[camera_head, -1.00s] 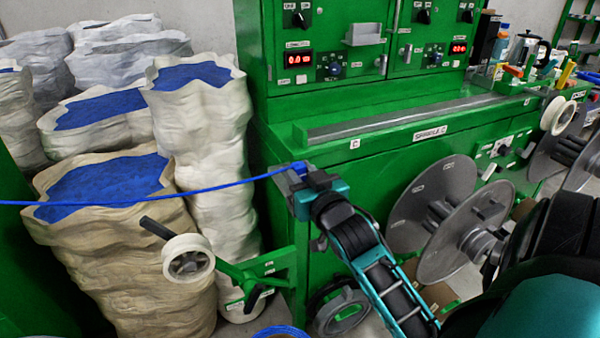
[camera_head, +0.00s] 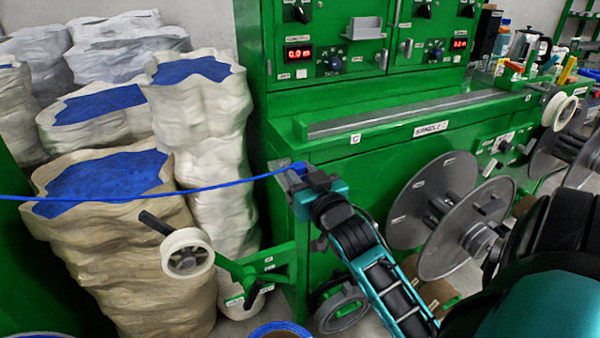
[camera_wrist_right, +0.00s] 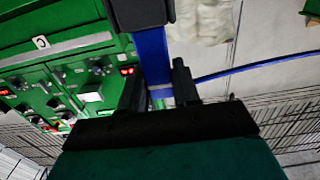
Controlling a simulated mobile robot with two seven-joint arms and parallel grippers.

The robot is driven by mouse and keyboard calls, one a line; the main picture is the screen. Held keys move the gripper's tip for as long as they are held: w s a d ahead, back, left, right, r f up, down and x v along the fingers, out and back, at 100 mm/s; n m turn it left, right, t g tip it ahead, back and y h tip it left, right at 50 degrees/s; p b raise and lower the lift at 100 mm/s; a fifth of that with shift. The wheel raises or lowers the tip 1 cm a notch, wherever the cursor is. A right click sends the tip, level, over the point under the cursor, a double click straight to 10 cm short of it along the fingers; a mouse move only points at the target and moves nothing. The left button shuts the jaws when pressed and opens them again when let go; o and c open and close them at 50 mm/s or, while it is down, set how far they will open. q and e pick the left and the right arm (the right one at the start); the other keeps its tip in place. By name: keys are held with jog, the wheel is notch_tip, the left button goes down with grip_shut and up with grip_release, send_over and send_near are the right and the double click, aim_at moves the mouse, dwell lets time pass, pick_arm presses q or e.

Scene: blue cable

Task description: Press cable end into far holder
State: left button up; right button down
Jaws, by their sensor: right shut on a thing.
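The blue cable (camera_head: 140,195) comes in from the left edge and runs to my right gripper (camera_head: 301,172), in front of the green machine's left corner. In the right wrist view, the gripper's dark fingers (camera_wrist_right: 158,95) stand on both sides of a blue piece (camera_wrist_right: 152,55) with a grey band, and the cable (camera_wrist_right: 255,66) leads off to the right. My right gripper is shut on the cable end. I cannot clearly make out the far holder; a grey bar (camera_head: 400,117) lies on the machine ledge behind the gripper. My left gripper is not in view.
The green machine (camera_head: 390,160) stands directly behind the gripper. Sacks with blue contents (camera_head: 100,185) fill the left side. A white roller (camera_head: 187,253) on a green bracket is below the cable. Large grey reels (camera_head: 433,200) stand at the right, beyond my arm.

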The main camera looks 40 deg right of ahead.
jog(key=shift+f+b, duration=0.65)
jog(key=shift+f, duration=0.55)
dwell(0.5)
jog(key=c, duration=0.7)
grip_release()
jog(key=shift+c, duration=0.2)
jog(key=shift+s, duration=0.15)
jog(key=p+v, duration=0.2)
jog(key=v, duration=0.5)
jog(key=shift+s, duration=0.35)
jog(key=shift+a+r, duration=0.1)
